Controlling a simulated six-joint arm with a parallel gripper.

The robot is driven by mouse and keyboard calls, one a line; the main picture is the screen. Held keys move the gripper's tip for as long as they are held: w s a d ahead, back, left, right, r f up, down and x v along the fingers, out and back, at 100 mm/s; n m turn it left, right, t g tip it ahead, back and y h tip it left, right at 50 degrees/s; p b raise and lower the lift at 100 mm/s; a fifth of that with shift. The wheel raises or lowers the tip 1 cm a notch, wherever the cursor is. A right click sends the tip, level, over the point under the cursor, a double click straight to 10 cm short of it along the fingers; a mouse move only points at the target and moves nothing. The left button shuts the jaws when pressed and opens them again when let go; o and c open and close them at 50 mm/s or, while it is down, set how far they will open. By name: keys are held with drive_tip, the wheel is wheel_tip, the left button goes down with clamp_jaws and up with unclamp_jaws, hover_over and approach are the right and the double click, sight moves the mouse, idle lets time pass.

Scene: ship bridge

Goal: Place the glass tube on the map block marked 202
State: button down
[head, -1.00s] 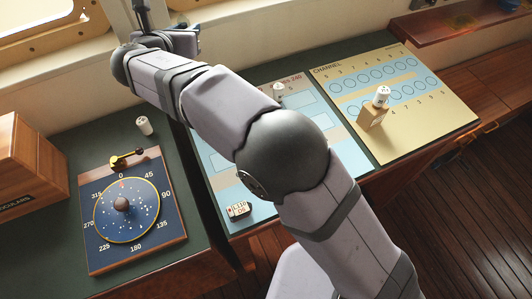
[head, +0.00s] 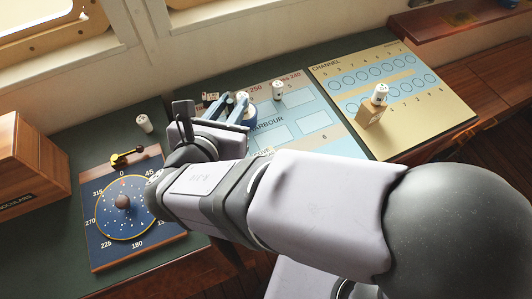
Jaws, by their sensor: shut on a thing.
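My gripper (head: 238,108) reaches over the left part of the harbour chart (head: 318,122). No marking 202 is legible. My arm hides the lower chart.
The blue compass board (head: 104,243) and a wooden box (head: 35,165) are at the left. The tan channel board (head: 420,112) is right, with free room around its block.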

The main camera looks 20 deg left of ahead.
drive_tip(key=d+f+m+h, duration=0.1)
drive_tip(key=d+f+h, duration=0.1)
drive_tip(key=d, duration=0.3)
drive_tip(key=m+h, duration=0.2)
hover_over(266, 156)
drive_tip(key=shift+f, duration=4.35)
drive_tip(key=shift+f, duration=0.1)
drive_tip(key=c, duration=1.5)
unclamp_jaws()
